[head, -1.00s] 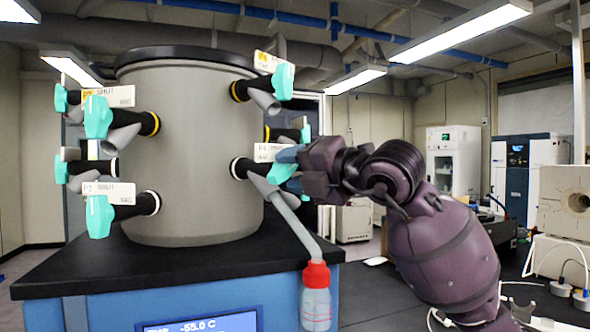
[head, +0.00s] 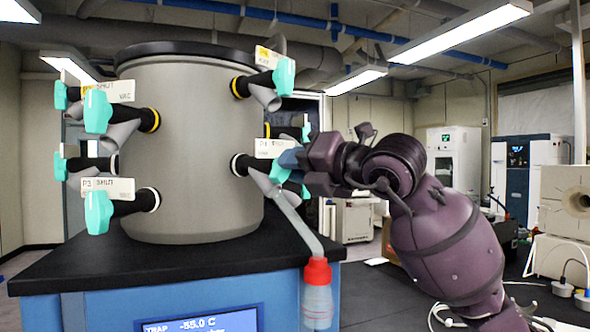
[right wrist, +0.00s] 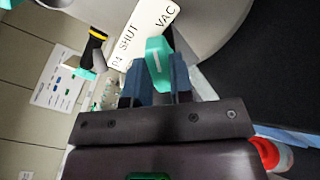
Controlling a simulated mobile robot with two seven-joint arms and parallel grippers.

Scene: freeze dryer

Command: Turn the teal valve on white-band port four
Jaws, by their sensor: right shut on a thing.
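The teal valve (head: 279,173) on white-band port four is at the lower right of the grey drum. In the right wrist view, the teal valve (right wrist: 156,60) sits between my fingers, beside a white label (right wrist: 145,35) reading P4, SHUT and VAC. The port's white band (head: 236,165) shows at the drum wall. My right gripper (head: 292,162) is shut on this valve, and its fingers (right wrist: 160,82) flank it. The gripper partly hides the valve in the head view. My left gripper is not in view.
A red-capped flask (head: 317,295) hangs from port four's tube, below my right gripper. A yellow-band port with a teal valve (head: 284,77) is directly above. Other teal valves, including P3's (head: 98,213), are on the drum's left. The black bench top (head: 390,300) lies under my right arm.

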